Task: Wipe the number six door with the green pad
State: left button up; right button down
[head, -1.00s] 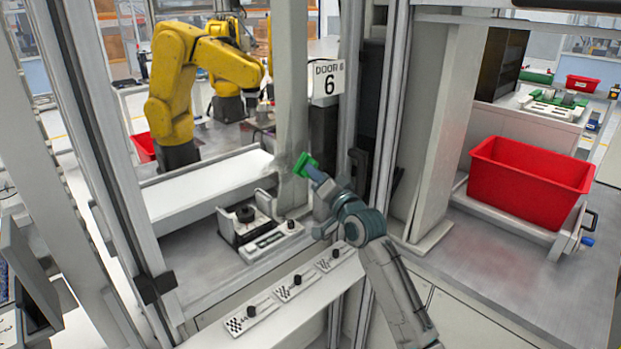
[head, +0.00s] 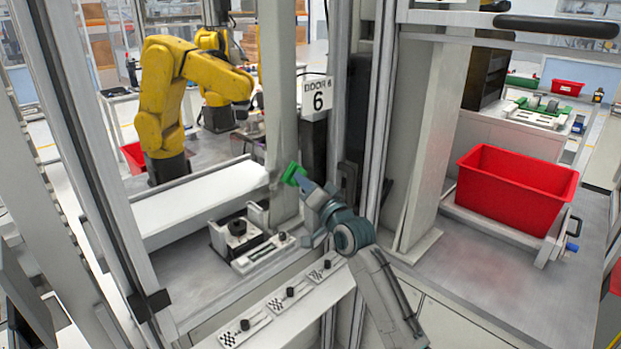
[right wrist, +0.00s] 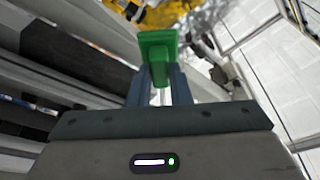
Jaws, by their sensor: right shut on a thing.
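The number six sign (head: 316,97) hangs on a frame post in the middle of the head view. A faint greyish smudge (head: 274,182) shows left of the pad, apparently on a clear door panel; the panel's exact edges are hard to tell. My right gripper (head: 302,181) is shut on the green pad (head: 292,173), below and left of the sign. The right wrist view shows the pad (right wrist: 158,48) held upright between the fingers. I cannot tell whether the pad touches the door. My left gripper is not in view.
A yellow robot arm (head: 166,95) stands behind the frame, beside a white conveyor (head: 200,203). A red bin (head: 515,195) sits on a rack at right. Upright posts stand close on both sides of my arm.

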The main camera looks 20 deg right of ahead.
jog(key=shift+s+a+r, duration=0.1)
jog(key=shift+s+a, duration=0.2)
jog(key=shift+a, duration=0.55)
jog(key=shift+s+a+r+p, duration=1.1)
jog(key=shift+s+a+p, duration=1.2)
jog(key=shift+a, duration=2.7)
jog(key=shift+w+d+f+b, duration=0.1)
jog(key=shift+w+d, duration=0.85)
jog(key=shift+d, duration=1.15)
jog(key=shift+w+d+b, duration=0.1)
jog(key=shift+w+d, duration=0.8)
jog(key=shift+d, duration=1.25)
jog(key=shift+w+d+f+b, duration=0.1)
jog(key=shift+w+d, duration=0.85)
jog(key=shift+d, duration=1.15)
jog(key=shift+w+d+r, duration=0.15)
jog(key=shift+d, duration=0.35)
